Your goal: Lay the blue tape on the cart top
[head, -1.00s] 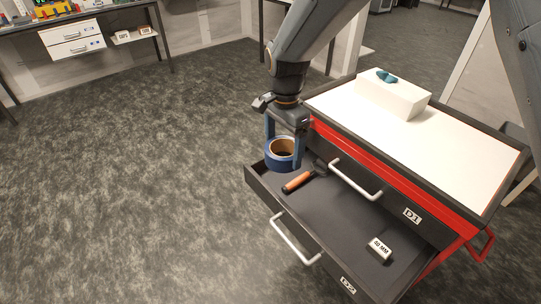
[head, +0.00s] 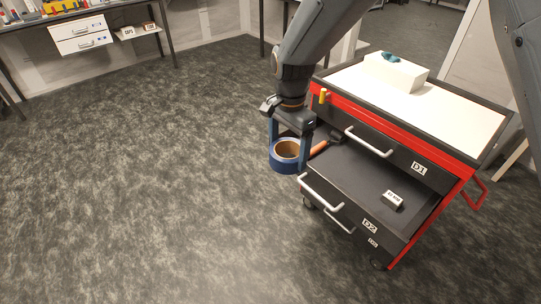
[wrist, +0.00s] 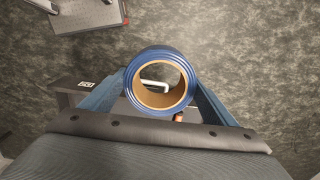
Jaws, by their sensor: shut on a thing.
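My gripper (head: 289,150) is shut on the blue tape (head: 284,163), a roll with a tan cardboard core. In the wrist view the blue tape (wrist: 131,92) sits between the two blue fingers, its hole facing the camera. In the head view it hangs beside the left end of the open drawer, with floor behind it. The cart top (head: 446,111) is a white surface with a dark rim, to the right of and above my gripper. A white box with a teal object on it stands at its back left.
The open drawer D2 (head: 352,172) holds an orange-handled tool (head: 319,148) and a small white labelled block (head: 392,198). Drawer D1 (head: 400,158) above it is shut. The white box (head: 396,73) takes up part of the cart top; the rest is clear.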

